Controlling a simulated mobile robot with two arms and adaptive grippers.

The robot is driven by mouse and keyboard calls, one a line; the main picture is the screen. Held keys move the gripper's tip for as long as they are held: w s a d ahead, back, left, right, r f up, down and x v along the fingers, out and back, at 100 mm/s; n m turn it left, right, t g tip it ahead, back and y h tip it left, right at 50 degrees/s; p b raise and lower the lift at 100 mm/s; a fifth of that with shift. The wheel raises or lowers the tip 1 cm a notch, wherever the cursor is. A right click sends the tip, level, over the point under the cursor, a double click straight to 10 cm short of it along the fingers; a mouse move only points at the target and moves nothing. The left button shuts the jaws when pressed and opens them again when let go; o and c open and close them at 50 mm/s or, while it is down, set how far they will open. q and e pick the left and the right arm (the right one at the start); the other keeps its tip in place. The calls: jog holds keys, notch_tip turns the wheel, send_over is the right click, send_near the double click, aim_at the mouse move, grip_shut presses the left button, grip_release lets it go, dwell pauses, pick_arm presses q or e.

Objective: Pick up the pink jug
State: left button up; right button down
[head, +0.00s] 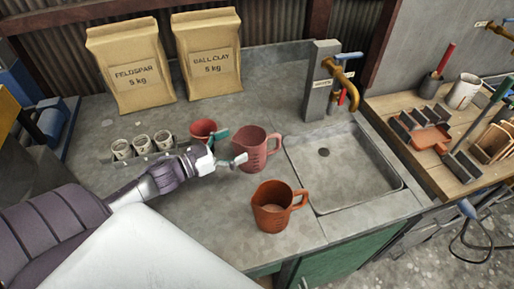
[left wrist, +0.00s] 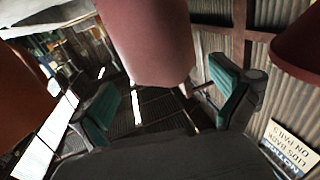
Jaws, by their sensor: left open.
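The pink jug (head: 256,149) stands upright on the grey counter, left of the sink, with its handle to the right. My left gripper (head: 229,147) is open at the jug's left side, its teal finger pads spread. In the left wrist view, the pink jug (left wrist: 146,42) fills the upper middle, ahead of and between the open fingers (left wrist: 168,105). I see no grip on it, and whether a pad touches it I cannot tell. My right gripper is in neither view.
An orange-brown jug (head: 270,212) stands in front of the pink jug; a red cup (head: 203,130) stands behind the gripper. The sink (head: 345,170) is to the right. Small pots (head: 142,144) sit at left, and two sacks (head: 212,55) stand at the back.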

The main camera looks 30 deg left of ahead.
aim_at(263, 133)
pick_arm(q)
jog(key=shift+w+d, duration=0.2)
jog(key=shift+w, duration=0.4)
jog(key=p+x, duration=0.1)
jog(key=x, duration=0.3)
jog(key=shift+w+d+f, duration=0.15)
jog(key=shift+w+f, duration=0.05)
jog(key=shift+w+d+f, duration=0.15)
jog(key=shift+w, duration=0.15)
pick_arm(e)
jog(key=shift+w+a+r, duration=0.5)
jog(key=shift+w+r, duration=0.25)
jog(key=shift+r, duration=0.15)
pick_arm(q)
jog(key=shift+s, duration=0.1)
jog(key=shift+c, duration=0.3)
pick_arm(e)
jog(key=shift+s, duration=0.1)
pick_arm(q)
jog(key=shift+c, duration=1.3)
jog(key=c, duration=0.8)
jog(key=shift+c, duration=1)
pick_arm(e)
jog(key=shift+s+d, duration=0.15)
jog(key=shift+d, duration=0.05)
